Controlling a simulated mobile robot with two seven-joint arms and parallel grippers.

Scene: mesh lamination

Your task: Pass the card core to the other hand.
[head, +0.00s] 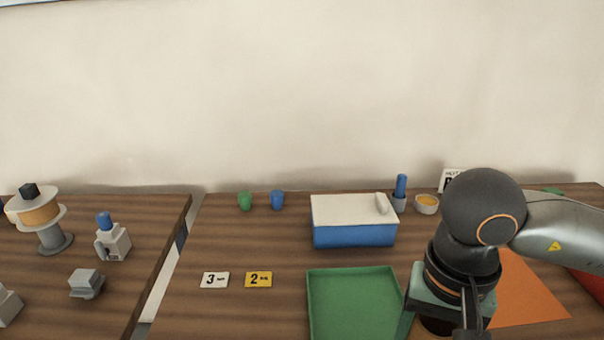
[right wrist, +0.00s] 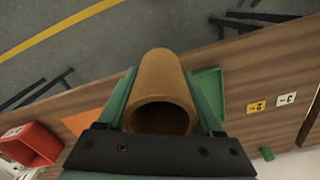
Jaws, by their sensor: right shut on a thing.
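The card core (right wrist: 160,85) is a brown hollow tube, seen in the right wrist view with its open end facing the camera. My right gripper (right wrist: 162,78) is shut on it, with one green finger along each side. The core is held above the table's front edge area, with floor behind its far end. My left gripper is in neither view.
A green tray (head: 352,275) lies left of my right arm, an orange sheet (head: 530,300) to its right. A blue box with a white lid (head: 354,236) stands behind. A red bin (right wrist: 32,143) sits beyond the sheet. Two number cards lie on the table; a spool stand (head: 50,230) is far left.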

